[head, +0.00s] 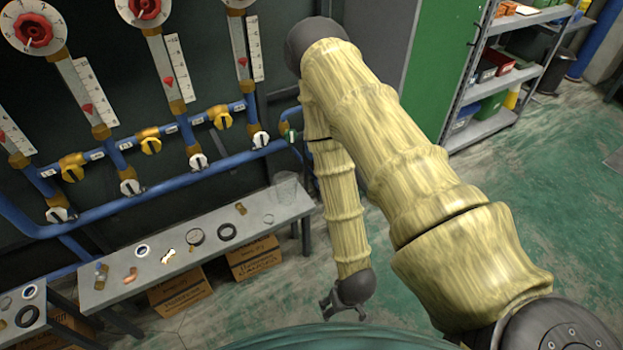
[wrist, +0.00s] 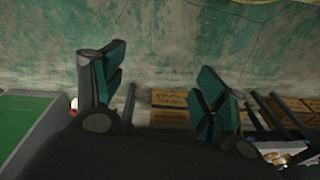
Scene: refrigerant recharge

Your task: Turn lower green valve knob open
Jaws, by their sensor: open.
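A small green part (head: 292,134), perhaps the green valve knob, shows at the right end of the blue pipes (head: 165,187) in the head view. It sits close beside my sleeved arm, which may hide some of it; its turn position is too small to tell. My gripper (head: 342,311) hangs low in front of the bench's right end, well below and to the right of the green part. In the wrist view my gripper (wrist: 162,82) has its two dark green-padded fingers spread wide, with nothing between them. No valve knob shows in the wrist view.
A grey bench (head: 180,262) with rings and small fittings stands under the pipes, with cardboard boxes (head: 254,256) beneath. White-handled valves (head: 130,187) and red gauges (head: 35,33) line the wall. A shelf rack (head: 487,128) stands at the upper right. The green floor (head: 560,200) is clear.

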